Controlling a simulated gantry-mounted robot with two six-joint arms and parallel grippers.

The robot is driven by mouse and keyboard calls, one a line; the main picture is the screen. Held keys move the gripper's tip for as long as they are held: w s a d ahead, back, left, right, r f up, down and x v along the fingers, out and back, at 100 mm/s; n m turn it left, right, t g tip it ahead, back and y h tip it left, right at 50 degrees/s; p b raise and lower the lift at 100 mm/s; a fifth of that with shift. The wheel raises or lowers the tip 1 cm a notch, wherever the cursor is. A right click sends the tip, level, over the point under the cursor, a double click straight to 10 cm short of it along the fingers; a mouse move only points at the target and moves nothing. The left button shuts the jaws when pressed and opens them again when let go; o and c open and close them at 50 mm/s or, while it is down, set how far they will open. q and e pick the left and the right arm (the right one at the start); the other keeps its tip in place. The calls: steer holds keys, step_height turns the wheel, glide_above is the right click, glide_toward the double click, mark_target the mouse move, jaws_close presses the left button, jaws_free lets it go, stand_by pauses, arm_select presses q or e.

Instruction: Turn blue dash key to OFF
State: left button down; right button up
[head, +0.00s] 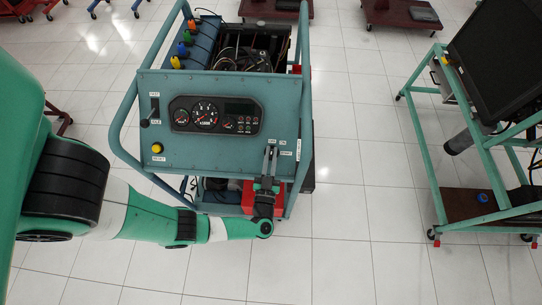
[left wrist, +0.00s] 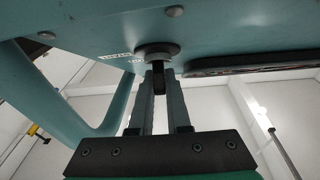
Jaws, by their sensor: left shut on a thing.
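The blue-green engine trainer (head: 225,150) stands at centre in the head view, with its dash panel facing me. My left gripper (head: 270,158) reaches up to the lower right of the panel, by small white labels. In the left wrist view its fingers (left wrist: 159,78) are shut on a small dark key (left wrist: 158,82) at a round, dark-rimmed switch (left wrist: 157,53) on the panel. The fingers hide most of the key, so its blue colour and its exact angle cannot be told. My right gripper is not in view.
The gauge cluster (head: 214,115) sits left of the fingers, with a yellow button (head: 157,148) and a lever (head: 151,117) farther left. The trainer's tube frame (head: 305,100) runs close on the right. A green cart (head: 480,180) with a screen stands farther right, beyond clear floor.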

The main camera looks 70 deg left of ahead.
arm_select(q)
steer(key=shift+n+g, duration=0.7)
steer(key=shift+n, duration=0.1)
steer(key=c, duration=0.9)
jaws_free()
steer(key=shift+y, duration=0.3)
steer(key=b+v, duration=0.1)
steer(key=v, duration=1)
steer(key=shift+s+d+b, duration=0.15)
steer(key=shift+d+b, duration=0.1)
steer(key=shift+b, duration=0.1)
steer(key=shift+a, duration=0.15)
